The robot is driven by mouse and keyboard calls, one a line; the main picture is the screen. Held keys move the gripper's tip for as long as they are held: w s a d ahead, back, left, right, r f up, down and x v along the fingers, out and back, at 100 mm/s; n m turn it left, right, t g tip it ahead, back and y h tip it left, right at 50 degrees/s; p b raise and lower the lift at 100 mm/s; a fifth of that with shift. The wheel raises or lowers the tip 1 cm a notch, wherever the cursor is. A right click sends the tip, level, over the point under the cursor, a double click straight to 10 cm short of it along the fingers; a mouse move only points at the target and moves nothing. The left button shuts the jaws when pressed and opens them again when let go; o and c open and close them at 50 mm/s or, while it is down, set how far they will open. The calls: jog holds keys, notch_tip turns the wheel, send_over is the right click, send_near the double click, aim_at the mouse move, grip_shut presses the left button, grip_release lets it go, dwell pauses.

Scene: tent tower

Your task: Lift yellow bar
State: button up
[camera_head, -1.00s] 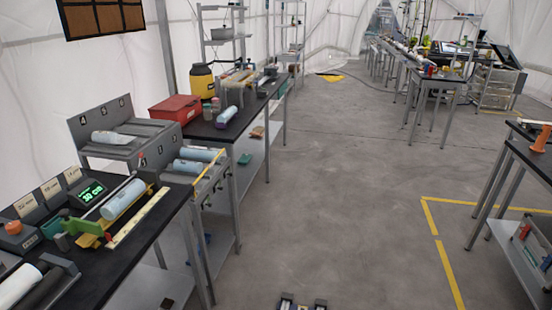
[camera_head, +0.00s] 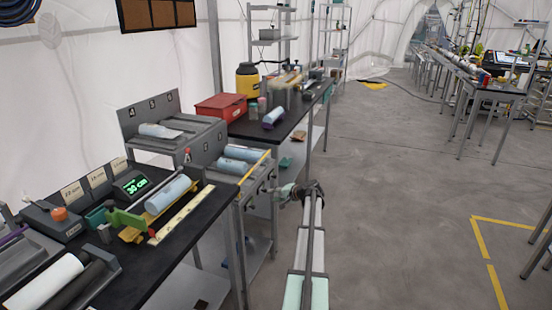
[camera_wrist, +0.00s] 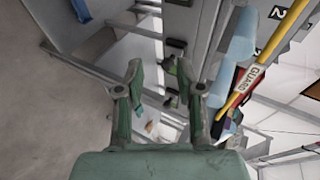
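The yellow bar (camera_head: 256,171) runs along the front edge of the grey rack that holds light-blue rolls. In the wrist view the yellow bar (camera_wrist: 262,62) slants across the right side and carries a white label reading GUARD. My gripper (camera_head: 305,191) is to the right of the rack, over the aisle, apart from the bar. In the wrist view my gripper (camera_wrist: 160,66) has its two fingers spread with nothing between them.
Light-blue rolls (camera_head: 243,153) lie in the rack just behind the bar. The black workbench (camera_head: 205,222) with a roll, a ruler and a green display stands at left. A red toolbox (camera_head: 221,106) sits on the far bench. The aisle floor (camera_head: 400,200) is clear.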

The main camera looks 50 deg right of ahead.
jog(key=s+d+r+m+t+h, duration=0.1)
jog(key=d+r+m+t+h, duration=0.15)
jog(key=d+r, duration=1)
jog(key=shift+n+t+y, duration=0.25)
jog(key=shift+t, duration=0.2)
jog(key=p+x, duration=0.2)
jog(key=x, duration=1.4)
jog(key=shift+w, duration=0.4)
grip_shut()
